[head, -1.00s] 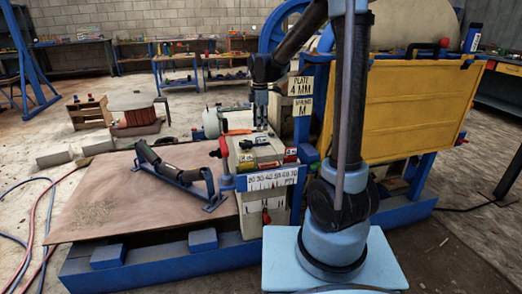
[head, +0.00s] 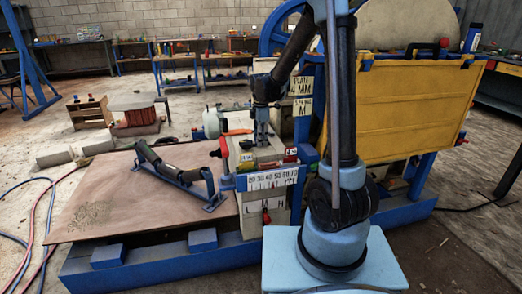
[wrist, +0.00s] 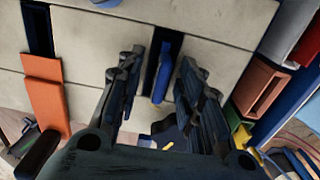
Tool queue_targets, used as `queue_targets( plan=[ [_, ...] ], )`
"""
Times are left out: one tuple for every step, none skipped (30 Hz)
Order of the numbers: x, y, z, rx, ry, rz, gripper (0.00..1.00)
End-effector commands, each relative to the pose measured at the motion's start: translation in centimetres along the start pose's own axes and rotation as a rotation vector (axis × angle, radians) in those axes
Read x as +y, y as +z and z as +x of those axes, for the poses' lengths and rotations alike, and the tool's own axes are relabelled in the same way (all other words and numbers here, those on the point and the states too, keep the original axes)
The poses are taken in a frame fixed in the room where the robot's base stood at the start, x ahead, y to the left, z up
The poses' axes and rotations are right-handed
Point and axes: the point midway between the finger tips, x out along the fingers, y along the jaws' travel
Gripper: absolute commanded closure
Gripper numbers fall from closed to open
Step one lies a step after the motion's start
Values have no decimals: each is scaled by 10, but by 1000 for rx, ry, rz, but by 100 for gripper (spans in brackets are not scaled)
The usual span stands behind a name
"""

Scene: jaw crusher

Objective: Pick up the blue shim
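The blue shim (wrist: 163,73) stands in a dark slot in a pale block (wrist: 215,65) in the wrist view. My gripper (wrist: 159,68) is open, with one finger on each side of the shim. A gap shows between the shim and each finger. In the head view my gripper (head: 262,140) points down at the top of the pale block (head: 262,157) behind the scale plate. The shim cannot be made out there.
An orange-red plate (wrist: 45,103) sits at another slot on the left. Coloured pieces, including an orange-brown one (wrist: 261,89), line the right side. In the head view, a yellow panel (head: 410,110) stands right of my arm and a black roller frame (head: 180,172) lies left.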

Motion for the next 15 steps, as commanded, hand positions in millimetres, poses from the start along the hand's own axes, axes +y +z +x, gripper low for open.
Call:
queue_targets(
  plan=[
    [0, 0, 0, 0, 0, 0, 66],
    [0, 0, 0, 0, 0, 0, 66],
    [0, 0, 0, 0, 0, 0, 73],
    [0, 0, 0, 0, 0, 0, 79],
    [0, 0, 0, 0, 0, 1, 86],
    [0, 0, 0, 0, 0, 1, 95],
    [0, 1, 0, 0, 0, 1, 100],
    [0, 1, 0, 0, 0, 1, 100],
    [0, 1, 0, 0, 0, 1, 100],
    [0, 1, 0, 0, 0, 1, 100],
    [0, 1, 0, 0, 0, 1, 100],
    [0, 1, 0, 0, 0, 1, 100],
    [0, 1, 0, 0, 0, 1, 100],
    [0, 1, 0, 0, 0, 1, 100],
    [0, 1, 0, 0, 0, 1, 100]
  ],
)
